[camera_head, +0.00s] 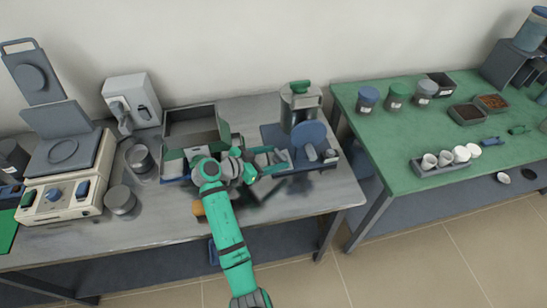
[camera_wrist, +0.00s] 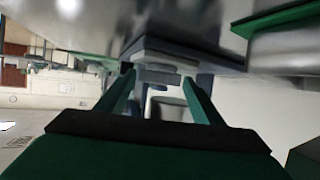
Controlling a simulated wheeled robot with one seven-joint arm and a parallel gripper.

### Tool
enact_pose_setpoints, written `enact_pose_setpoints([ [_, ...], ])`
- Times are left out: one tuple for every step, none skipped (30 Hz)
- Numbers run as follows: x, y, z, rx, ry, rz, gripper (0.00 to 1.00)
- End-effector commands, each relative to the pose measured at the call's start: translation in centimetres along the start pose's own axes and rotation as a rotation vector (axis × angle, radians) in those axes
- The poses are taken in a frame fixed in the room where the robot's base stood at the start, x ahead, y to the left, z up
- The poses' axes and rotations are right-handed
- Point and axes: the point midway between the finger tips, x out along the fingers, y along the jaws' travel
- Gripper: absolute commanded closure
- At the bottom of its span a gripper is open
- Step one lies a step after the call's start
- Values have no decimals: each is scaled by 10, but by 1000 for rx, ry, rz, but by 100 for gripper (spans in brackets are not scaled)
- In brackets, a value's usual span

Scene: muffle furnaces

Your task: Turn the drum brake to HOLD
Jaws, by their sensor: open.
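A drum machine with a blue-grey base and a round blue disc (camera_head: 310,137) stands on the right part of the grey metal table. A small light block (camera_head: 331,155) sits at its front right; I cannot tell which part is the drum brake, and no HOLD mark is readable. My gripper (camera_head: 283,163) reaches right, low at the machine's front left. In the wrist view my gripper (camera_wrist: 160,92) has its two green fingers apart, with grey block-like parts (camera_wrist: 165,62) showing beyond and between the tips. I cannot tell whether the fingers touch them. My arm hides part of the table.
A metal canister with a green knob (camera_head: 300,100) stands behind the disc. An open grey box (camera_head: 190,122) and metal pots (camera_head: 120,200) are to the left. A green-topped table (camera_head: 420,135) with jars and cups stands right, across a gap.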

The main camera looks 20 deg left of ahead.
Motion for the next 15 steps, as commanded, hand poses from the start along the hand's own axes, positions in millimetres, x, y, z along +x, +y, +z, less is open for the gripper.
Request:
enact_pose_setpoints([
  [-2,0,0,0,1,-1,39],
  [-4,-1,0,0,1,-2,39],
  [-8,-1,0,0,1,-2,39],
  [-12,-1,0,0,1,-2,39],
  [-16,-1,0,0,1,-2,39],
  [-22,-1,0,0,1,-4,39],
  [-28,-1,0,1,1,-4,39],
  [-34,-1,0,0,1,-3,39],
  [-41,-1,0,0,1,-4,39],
  [-47,-1,0,0,1,-3,39],
  [-53,-1,0,0,1,-4,39],
  [-61,-1,0,-1,0,-4,39],
  [-66,-1,1,-1,0,-4,39],
  [-72,-1,0,-1,0,-4,39],
  [-79,-1,1,-1,0,-4,39],
])
